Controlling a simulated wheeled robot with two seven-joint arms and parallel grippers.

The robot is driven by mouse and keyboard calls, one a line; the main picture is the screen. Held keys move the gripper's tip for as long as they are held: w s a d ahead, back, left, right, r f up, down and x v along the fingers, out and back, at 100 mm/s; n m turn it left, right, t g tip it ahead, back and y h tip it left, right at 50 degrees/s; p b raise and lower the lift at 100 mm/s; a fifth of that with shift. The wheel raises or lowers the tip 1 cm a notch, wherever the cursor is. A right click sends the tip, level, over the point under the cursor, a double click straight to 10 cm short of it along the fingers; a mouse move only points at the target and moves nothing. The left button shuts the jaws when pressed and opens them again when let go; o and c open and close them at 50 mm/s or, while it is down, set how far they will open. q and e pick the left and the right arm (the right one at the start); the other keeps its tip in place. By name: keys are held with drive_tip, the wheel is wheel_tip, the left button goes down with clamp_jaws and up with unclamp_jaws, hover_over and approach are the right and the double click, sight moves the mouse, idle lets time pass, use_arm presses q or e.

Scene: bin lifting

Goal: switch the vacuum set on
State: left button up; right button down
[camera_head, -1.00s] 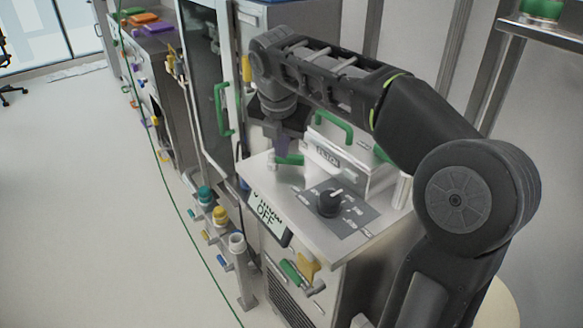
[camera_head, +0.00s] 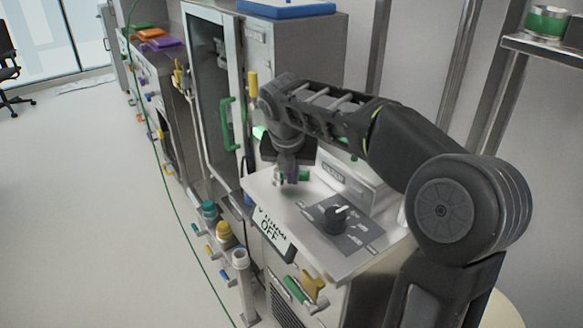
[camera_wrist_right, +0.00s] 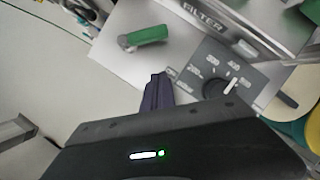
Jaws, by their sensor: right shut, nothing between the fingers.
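The vacuum set (camera_head: 350,262) is a metal cabinet with a sloped top, and its front display (camera_head: 270,234) reads OFF. A black dial with a white pointer (camera_head: 336,218) sits on a dark scale plate. A small green lever (camera_head: 304,175) stands on the top near its far left corner; it also shows in the wrist view (camera_wrist_right: 143,37). In the wrist view the fingers (camera_wrist_right: 157,90) are apart from the lever. My left gripper is out of view.
A box labelled FILTER (camera_head: 345,184) stands behind the dial. Several coloured valves (camera_head: 223,231) line the cabinet's left side. A tall glass-doored cabinet (camera_head: 215,80) stands beyond.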

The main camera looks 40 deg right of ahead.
sight(303, 171)
drive_tip(key=x, duration=0.5)
drive_tip(key=shift+w+d+f, duration=0.1)
drive_tip(key=shift+f, duration=0.05)
drive_tip(key=shift+w+d, duration=1.25)
drive_tip(key=shift+d, duration=0.05)
drive_tip(key=shift+w+d+r+p, duration=0.1)
drive_tip(key=shift+d+r+p, duration=0.15)
drive_tip(key=shift+p, duration=0.55)
drive_tip(key=shift+w+d+r+p, duration=0.15)
drive_tip(key=shift+d+p, duration=0.3)
drive_tip(key=shift+p, duration=0.5)
drive_tip(key=w+d+p, duration=0.1)
drive_tip(key=p, duration=0.2)
drive_tip(key=shift+d+p, duration=0.3)
drive_tip(key=shift+w+d+p, duration=0.6)
drive_tip(key=shift+w+p, duration=0.15)
drive_tip(key=shift+p, duration=0.6)
